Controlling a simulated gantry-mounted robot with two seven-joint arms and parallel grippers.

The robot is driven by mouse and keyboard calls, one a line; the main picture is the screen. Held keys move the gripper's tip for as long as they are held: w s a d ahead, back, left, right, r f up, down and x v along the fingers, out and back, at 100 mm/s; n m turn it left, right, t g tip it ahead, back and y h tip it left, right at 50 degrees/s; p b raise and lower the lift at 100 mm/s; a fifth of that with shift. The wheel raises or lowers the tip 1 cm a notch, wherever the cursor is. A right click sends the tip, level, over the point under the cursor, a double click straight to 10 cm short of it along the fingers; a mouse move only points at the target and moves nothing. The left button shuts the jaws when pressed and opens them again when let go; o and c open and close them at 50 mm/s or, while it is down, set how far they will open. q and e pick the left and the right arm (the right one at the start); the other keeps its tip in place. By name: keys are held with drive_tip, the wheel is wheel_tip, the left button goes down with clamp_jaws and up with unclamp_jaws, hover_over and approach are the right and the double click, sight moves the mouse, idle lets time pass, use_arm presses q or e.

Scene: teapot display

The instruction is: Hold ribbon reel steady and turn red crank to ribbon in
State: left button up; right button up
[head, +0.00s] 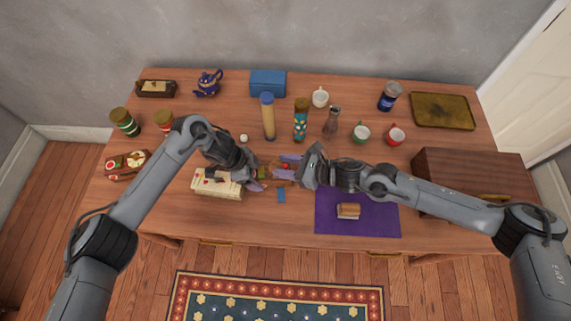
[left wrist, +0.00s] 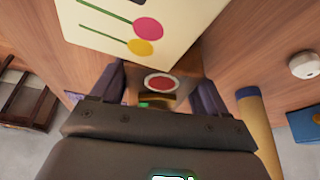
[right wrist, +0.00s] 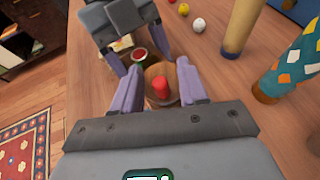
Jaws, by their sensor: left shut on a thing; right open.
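The wooden ribbon reel (right wrist: 155,70) sits between my two grippers near the table's middle; in the head view it is small and mostly covered by fingers. The red crank knob (right wrist: 160,87) stands up from its near side in the right wrist view. In the left wrist view a red disc with a pale rim (left wrist: 160,83) shows on the reel. My left gripper (right wrist: 139,52) is shut on the reel, from the left. My right gripper (right wrist: 163,88) is open, with one finger on each side of the red knob; contact is hard to tell.
A cream board with coloured dots (head: 215,186) lies beside the left gripper. A purple mat (head: 357,222) with a wooden-topped item is at right. Tall cylinders (head: 268,118) stand behind. A wooden box (head: 466,172) stands under my right arm.

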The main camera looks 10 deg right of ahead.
clamp_jaws()
